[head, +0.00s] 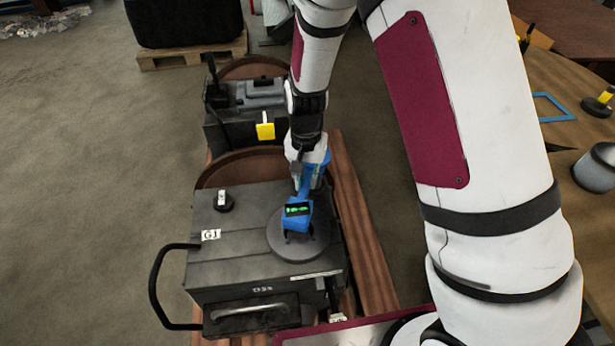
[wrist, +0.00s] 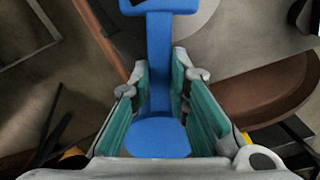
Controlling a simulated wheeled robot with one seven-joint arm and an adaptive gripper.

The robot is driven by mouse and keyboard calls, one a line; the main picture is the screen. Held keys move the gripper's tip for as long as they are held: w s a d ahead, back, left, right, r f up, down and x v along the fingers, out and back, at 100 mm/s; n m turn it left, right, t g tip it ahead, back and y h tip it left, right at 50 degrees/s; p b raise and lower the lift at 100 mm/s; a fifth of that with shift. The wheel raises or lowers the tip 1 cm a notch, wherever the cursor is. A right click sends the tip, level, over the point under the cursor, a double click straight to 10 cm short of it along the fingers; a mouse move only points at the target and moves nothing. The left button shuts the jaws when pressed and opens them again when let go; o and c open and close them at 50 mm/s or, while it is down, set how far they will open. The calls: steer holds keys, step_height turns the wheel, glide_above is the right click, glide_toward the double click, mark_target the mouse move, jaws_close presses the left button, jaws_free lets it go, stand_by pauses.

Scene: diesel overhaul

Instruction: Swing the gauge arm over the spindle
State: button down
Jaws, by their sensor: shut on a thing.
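The blue gauge arm (head: 306,186) carries a blue gauge head with a lit green display (head: 297,210) at its near end. The head sits above a grey round disc (head: 300,246) on top of the dark box marked G1 (head: 240,262). In the wrist view the blue arm (wrist: 159,60) runs between the teal finger pads, with a round blue end (wrist: 157,140) nearer the palm. My gripper (wrist: 160,82) is shut on the blue arm; it also shows in the head view (head: 304,174). I cannot tell which part is the spindle.
A small black knob with a white top (head: 223,200) stands on the box's left. A black side handle (head: 160,285) sticks out left. Another dark unit with a yellow tag (head: 265,131) stands behind. Open floor (head: 90,180) lies left; a wooden table (head: 570,100) stands right.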

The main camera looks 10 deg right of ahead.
mark_target(306, 181)
steer(key=shift+w+a, duration=0.1)
steer(key=shift+w, duration=0.05)
steer(key=c, duration=1.5)
jaws_free()
step_height(306, 181, up, 12)
